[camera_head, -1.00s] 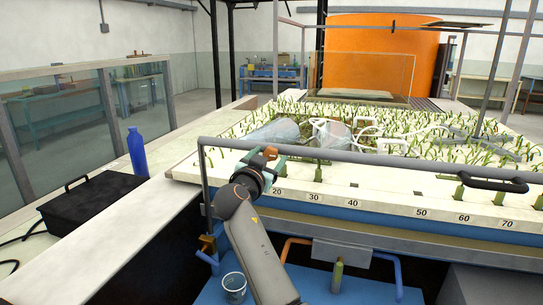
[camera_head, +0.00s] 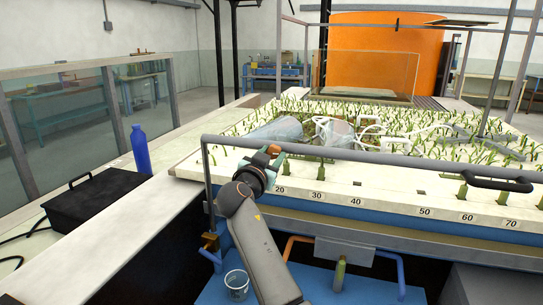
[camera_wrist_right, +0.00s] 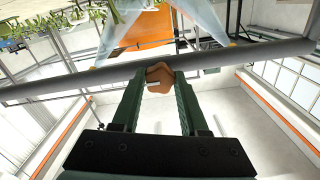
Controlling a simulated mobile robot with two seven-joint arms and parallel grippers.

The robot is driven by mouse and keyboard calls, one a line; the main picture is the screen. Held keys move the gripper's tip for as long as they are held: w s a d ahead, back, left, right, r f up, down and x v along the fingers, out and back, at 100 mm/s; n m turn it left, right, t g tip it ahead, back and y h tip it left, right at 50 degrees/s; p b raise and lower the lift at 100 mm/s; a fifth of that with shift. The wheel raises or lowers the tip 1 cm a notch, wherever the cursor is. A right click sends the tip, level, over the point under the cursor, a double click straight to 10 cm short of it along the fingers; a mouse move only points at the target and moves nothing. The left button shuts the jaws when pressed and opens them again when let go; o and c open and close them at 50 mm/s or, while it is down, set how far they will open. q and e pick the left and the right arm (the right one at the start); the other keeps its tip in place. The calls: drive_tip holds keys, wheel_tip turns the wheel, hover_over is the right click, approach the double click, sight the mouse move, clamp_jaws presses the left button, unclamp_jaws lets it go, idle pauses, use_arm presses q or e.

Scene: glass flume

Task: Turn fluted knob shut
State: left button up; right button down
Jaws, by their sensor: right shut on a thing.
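The fluted knob (camera_head: 273,150) is small and orange-brown. It sits by the grey rail at the near left corner of the planted bed. My right gripper (camera_head: 269,157) reaches up to it from below. In the right wrist view the knob (camera_wrist_right: 159,76) is between the tips of the two green fingers of my right gripper (camera_wrist_right: 160,84), which are shut on it. The fingers cover its sides, and its mounting is hidden. My left gripper is in neither view.
The grey rail (camera_head: 400,158) runs along the bed's front edge and crosses behind the knob in the wrist view (camera_wrist_right: 225,58). A blue bottle (camera_head: 139,150) and black case (camera_head: 97,203) stand at left. A bucket (camera_head: 236,284) sits below.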

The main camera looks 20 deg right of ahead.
drive_tip(key=shift+n, duration=0.3)
drive_tip(key=n, duration=0.3)
drive_tip(key=n+p, duration=0.1)
drive_tip(key=n, duration=0.3)
drive_tip(key=shift+r, duration=0.15)
drive_tip(key=n+p, duration=0.2)
drive_tip(key=n, duration=0.3)
drive_tip(key=shift+d+r, duration=0.1)
drive_tip(key=n+p, duration=0.2)
drive_tip(key=n, duration=0.1)
drive_tip(key=shift+n+p, duration=0.3)
drive_tip(key=shift+n, duration=0.1)
drive_tip(key=shift+n+p, duration=0.4)
drive_tip(key=shift+n, duration=0.4)
